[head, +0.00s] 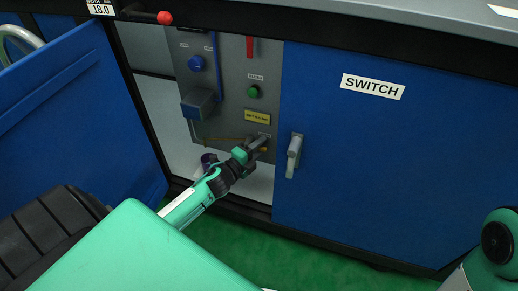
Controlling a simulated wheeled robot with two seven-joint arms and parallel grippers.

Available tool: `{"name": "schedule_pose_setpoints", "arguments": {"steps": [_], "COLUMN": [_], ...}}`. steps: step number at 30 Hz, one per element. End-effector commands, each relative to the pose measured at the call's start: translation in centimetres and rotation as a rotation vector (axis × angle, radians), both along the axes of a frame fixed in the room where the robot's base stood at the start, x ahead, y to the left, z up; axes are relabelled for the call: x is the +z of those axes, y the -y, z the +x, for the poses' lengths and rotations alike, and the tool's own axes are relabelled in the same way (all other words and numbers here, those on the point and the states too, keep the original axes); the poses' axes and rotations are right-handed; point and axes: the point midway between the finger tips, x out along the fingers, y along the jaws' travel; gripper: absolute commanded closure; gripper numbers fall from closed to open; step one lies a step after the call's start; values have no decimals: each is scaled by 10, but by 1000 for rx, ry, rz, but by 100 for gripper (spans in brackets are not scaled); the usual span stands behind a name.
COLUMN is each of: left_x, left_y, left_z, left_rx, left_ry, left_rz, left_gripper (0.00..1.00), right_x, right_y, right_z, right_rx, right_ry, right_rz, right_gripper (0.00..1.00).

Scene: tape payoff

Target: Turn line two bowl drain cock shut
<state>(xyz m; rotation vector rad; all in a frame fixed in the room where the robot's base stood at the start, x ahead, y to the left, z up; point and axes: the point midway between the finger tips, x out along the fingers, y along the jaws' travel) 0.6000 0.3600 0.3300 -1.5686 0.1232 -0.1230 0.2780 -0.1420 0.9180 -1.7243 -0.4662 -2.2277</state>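A grey panel (232,95) stands in the open bay of the blue cabinet. My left gripper (259,144) reaches up to the panel's lower right corner. A small brass-orange part (264,150) shows right by its fingertips, mostly hidden by them. I cannot tell whether this part is the drain cock, whether the fingers touch it, or how far they are open. No line number is readable on the panel. My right gripper is out of view; only part of my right arm shows at the bottom right.
The panel carries a blue knob (196,63), a blue-grey box (198,104), a red lever (250,47), a green button (253,91) and a yellow label (257,117). A purple cup-like thing (208,159) sits below. A blue door with a SWITCH label (373,86) and grey handle (294,155) is right.

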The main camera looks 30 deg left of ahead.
Motion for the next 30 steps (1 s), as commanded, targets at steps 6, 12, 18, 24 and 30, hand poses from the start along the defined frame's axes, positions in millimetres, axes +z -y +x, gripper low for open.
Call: {"name": "schedule_pose_setpoints", "arguments": {"steps": [6,12,18,24,30], "left_x": [0,0,0,0,-3], "left_y": [0,0,0,0,-1], "left_z": [0,0,0,0,-1], "left_rx": [0,0,0,0,0], "left_ry": [0,0,-2,-16,-48], "left_rz": [0,0,7,62,189], "left_gripper": [81,100,100,100,100], "right_x": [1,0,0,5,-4], "right_y": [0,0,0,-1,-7], "right_z": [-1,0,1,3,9], "right_rx": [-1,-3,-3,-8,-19], "right_ry": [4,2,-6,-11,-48], "right_rz": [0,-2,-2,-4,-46], "right_gripper": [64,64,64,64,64]}}
